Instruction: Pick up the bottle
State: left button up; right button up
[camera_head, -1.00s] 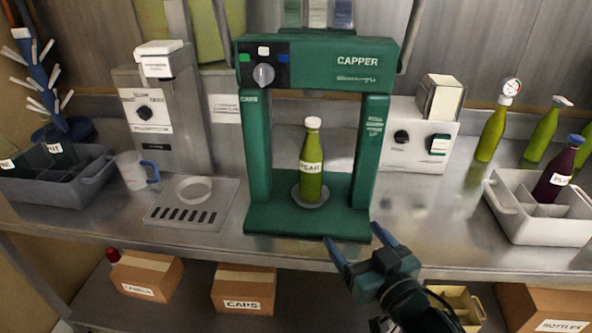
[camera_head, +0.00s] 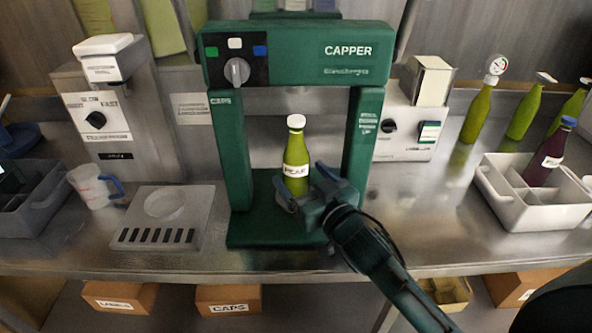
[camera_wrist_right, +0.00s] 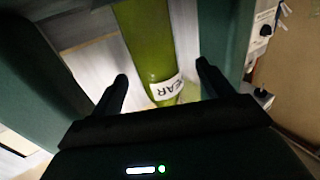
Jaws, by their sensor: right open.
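The green bottle (camera_head: 296,160) with a white cap and a white label stands upright on the base of the green capper (camera_head: 228,150). My right gripper (camera_head: 302,188) is open, with its fingers at the lower part of the bottle, close to its front and right side. In the right wrist view the bottle (camera_wrist_right: 150,45) shows between the two fingers of the open gripper (camera_wrist_right: 162,85), its label near the fingertips. I cannot tell whether the fingers touch it. The left gripper is not in view.
A measuring jug (camera_head: 92,187) and a drip tray (camera_head: 198,215) are at left.

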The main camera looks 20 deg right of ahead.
aim_at(292, 161)
jog(key=x, duration=0.3)
jog(key=p+x, duration=0.1)
jog(key=x, duration=0.1)
jog(key=shift+w+d+r, duration=0.1)
jog(key=shift+w+r, duration=0.2)
jog(key=shift+r, duration=0.05)
jog(key=shift+c, duration=0.3)
jog(key=c, duration=1.4)
jog(key=shift+r, duration=0.15)
